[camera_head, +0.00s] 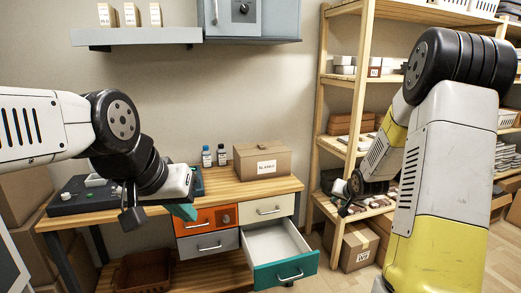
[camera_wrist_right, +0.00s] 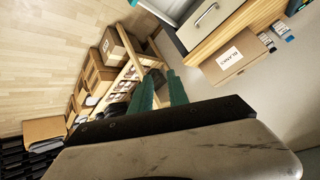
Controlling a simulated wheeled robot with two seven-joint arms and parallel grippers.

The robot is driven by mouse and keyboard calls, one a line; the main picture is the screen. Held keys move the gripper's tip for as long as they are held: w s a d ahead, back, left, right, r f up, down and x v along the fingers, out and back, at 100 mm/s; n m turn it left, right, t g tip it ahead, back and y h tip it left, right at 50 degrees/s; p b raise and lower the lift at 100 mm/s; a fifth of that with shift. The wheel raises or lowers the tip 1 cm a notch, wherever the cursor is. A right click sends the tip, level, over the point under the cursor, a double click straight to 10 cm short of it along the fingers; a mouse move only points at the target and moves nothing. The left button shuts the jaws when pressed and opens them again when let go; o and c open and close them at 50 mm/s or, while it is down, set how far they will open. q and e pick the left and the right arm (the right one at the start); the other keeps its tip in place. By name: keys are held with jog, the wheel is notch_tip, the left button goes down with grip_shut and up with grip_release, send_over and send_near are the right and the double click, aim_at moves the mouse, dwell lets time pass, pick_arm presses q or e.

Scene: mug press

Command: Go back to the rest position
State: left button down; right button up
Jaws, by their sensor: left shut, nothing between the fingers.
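My left gripper (camera_head: 185,212) is in front of the workbench's left part, pointing down, with teal fingertips partly hidden by its body. It is shut and I see nothing in it. My right gripper (camera_head: 343,207) is further back, in front of the wooden shelf; its fingers are small and dark in the head view. In the right wrist view its two teal fingers (camera_wrist_right: 161,90) stand apart with nothing between them. A teal-fronted drawer (camera_head: 285,273) under the bench is pulled out, and its visible inside looks empty.
A wooden shelf (camera_head: 358,90) with boxes stands at the right. A grey wall shelf (camera_head: 135,37) hangs above. Floor shows between bench and shelf.

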jog(key=s+a+r+n+g, duration=0.1)
jog(key=s+a+r+n, duration=0.1)
jog(key=s+a+r, duration=0.5)
jog(key=s+a+r+n+g, duration=0.1)
jog(key=s+a+r, duration=0.1)
jog(key=s+r, duration=0.95)
jog(key=s+a+n+g+y, duration=0.1)
jog(key=s+a, duration=0.3)
jog(key=s, duration=0.9)
jog(key=shift+s+a+f+n+y, duration=0.15)
jog(key=shift+s+n+y, duration=0.25)
jog(key=shift+n+y, duration=0.25)
